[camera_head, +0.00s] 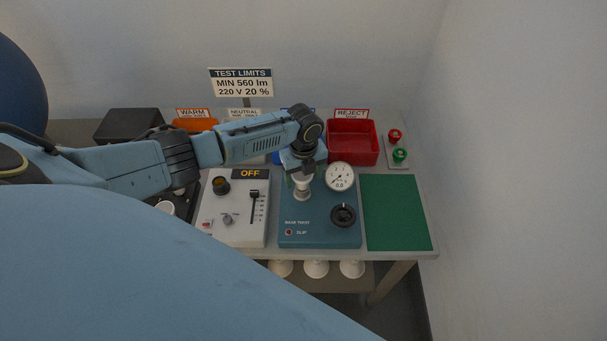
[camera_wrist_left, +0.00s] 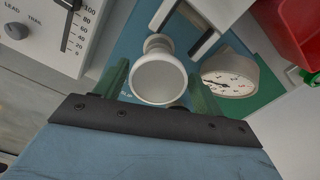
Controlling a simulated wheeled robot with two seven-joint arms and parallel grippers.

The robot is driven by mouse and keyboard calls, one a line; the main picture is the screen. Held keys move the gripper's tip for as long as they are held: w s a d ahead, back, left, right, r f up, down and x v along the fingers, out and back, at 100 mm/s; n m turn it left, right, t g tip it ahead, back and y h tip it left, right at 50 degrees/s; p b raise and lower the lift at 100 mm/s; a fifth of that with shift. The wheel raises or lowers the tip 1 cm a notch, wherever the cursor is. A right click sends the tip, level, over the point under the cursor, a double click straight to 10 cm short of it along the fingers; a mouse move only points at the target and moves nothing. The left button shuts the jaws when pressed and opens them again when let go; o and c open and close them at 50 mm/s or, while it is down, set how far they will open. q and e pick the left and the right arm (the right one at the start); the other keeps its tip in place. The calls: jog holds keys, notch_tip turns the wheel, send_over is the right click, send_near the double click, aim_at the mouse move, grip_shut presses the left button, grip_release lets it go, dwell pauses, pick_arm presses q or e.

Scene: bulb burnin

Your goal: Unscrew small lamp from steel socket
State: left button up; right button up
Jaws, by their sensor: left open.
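The small lamp (camera_head: 301,182) has a white round head and stands upright at the teal twist tester (camera_head: 320,236); the steel socket (camera_head: 302,195) shows below it, partly hard to make out. My left gripper (camera_head: 302,172) is above the lamp, pointing down, and partly hides it. In the left wrist view the lamp (camera_wrist_left: 160,80) shows its pale round face between the two green fingers of my left gripper (camera_wrist_left: 160,88). The fingers are apart, with gaps visible beside the lamp; whether one touches it I cannot tell. My right gripper is not in view.
A dial gauge (camera_head: 340,177) and black knob (camera_head: 343,215) sit close right of the lamp. A grey control box (camera_head: 235,232) reading OFF stands left. A red reject bin (camera_head: 353,143) is behind. The green mat (camera_head: 396,212) is clear. Several white lamps (camera_head: 316,268) show below the table edge.

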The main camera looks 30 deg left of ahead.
pick_arm(q)
jog(key=c, duration=0.9)
jog(key=shift+o, duration=0.2)
jog(key=n+p, duration=0.1)
jog(key=n, duration=0.2)
jog(key=shift+d+r+p, duration=0.1)
jog(key=shift+r+p, duration=0.1)
jog(key=shift+p, duration=0.2)
jog(key=n+p, duration=0.1)
jog(key=n, duration=0.5)
jog(key=shift+w+f, duration=0.15)
jog(key=shift+f, duration=0.05)
jog(key=n, duration=0.5)
jog(key=shift+n, duration=0.4)
jog(key=n, duration=0.4)
jog(key=shift+w, duration=0.1)
jog(key=n, duration=0.4)
jog(key=shift+r, duration=0.1)
